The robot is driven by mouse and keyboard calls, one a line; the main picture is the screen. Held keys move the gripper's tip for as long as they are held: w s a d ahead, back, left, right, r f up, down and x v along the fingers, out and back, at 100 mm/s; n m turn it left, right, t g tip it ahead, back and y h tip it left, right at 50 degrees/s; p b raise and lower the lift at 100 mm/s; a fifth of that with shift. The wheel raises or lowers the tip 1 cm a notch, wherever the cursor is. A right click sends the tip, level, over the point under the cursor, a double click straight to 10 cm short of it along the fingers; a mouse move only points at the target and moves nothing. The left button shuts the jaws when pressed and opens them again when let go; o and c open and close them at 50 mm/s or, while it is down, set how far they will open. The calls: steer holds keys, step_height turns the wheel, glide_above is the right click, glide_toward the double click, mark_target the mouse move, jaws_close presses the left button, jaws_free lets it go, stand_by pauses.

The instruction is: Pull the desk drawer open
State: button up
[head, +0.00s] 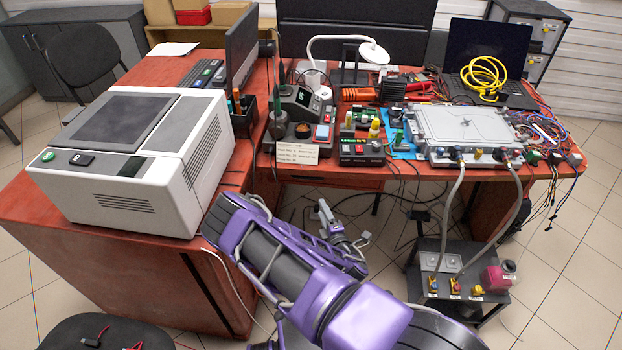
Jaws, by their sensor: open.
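The reddish desk (285,172) runs along the back and down the left side. A shallow reddish front (343,184) under the back desktop's edge looks like the drawer; it looks closed, and no handle can be made out. My purple arm crosses the lower middle. My gripper (328,217), small and grey, is open and empty in the space under and in front of the desk edge, below that front in the picture. It appears apart from the front, though depth is hard to judge.
A large white machine (120,192) stands on the left desk wing. A low dark stand (455,288) with grey hoses rising to a metal box (465,130) stands at right. Cables hang below the desk. A dark seat (100,332) is at lower left.

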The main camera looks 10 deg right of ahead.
steer(key=w+a+f+b, duration=0.1)
steer(key=w+f, duration=0.2)
steer(key=w, duration=1.4)
steer(key=shift+a+b, duration=0.25)
steer(key=shift+b, duration=0.15)
steer(key=shift+s, duration=0.1)
jaws_close()
stand_by(0.4)
